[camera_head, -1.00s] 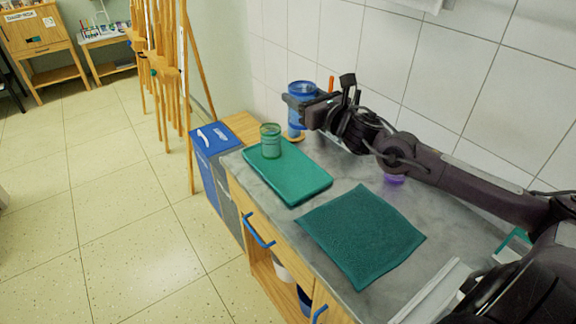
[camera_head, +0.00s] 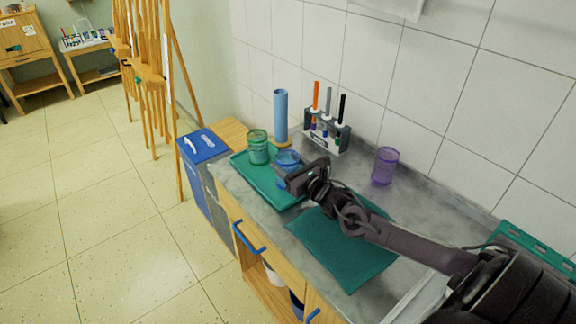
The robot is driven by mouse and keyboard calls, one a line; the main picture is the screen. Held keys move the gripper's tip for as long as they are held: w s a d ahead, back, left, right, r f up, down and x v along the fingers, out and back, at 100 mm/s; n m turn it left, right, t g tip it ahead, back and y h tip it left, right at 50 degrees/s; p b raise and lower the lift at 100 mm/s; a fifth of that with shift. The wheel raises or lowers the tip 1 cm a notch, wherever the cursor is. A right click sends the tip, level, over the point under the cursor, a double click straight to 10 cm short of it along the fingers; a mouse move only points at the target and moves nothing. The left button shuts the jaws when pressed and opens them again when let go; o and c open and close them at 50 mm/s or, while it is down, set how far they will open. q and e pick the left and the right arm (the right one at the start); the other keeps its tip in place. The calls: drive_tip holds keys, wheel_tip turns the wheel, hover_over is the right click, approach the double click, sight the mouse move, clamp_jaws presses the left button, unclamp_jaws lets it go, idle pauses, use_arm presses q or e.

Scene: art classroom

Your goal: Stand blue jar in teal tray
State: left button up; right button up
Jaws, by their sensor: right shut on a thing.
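The blue jar (camera_head: 288,160) is held by my right gripper (camera_head: 290,176), which is shut around it. The jar looks upright and is over or on the right part of the teal tray (camera_head: 262,184). I cannot tell whether its base touches the tray, as the gripper hides its lower part. A green jar (camera_head: 258,147) stands on the tray's back left part, just left of the blue jar. My left gripper is not in view.
A tall blue cylinder (camera_head: 281,115) stands behind the tray. A marker rack (camera_head: 327,132) and a purple jar (camera_head: 385,165) stand along the wall. A dark teal cloth (camera_head: 345,255) lies in front on the grey counter. A blue-lidded bin (camera_head: 205,147) is left of the counter.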

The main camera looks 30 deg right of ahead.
drive_tip(key=shift+f, duration=0.4)
drive_tip(key=shift+f, duration=0.1)
drive_tip(key=o, duration=1)
drive_tip(key=shift+s, duration=0.15)
drive_tip(key=s, duration=0.7)
drive_tip(key=s+d, duration=0.1)
drive_tip(key=s, duration=0.3)
drive_tip(key=shift+s, duration=0.35)
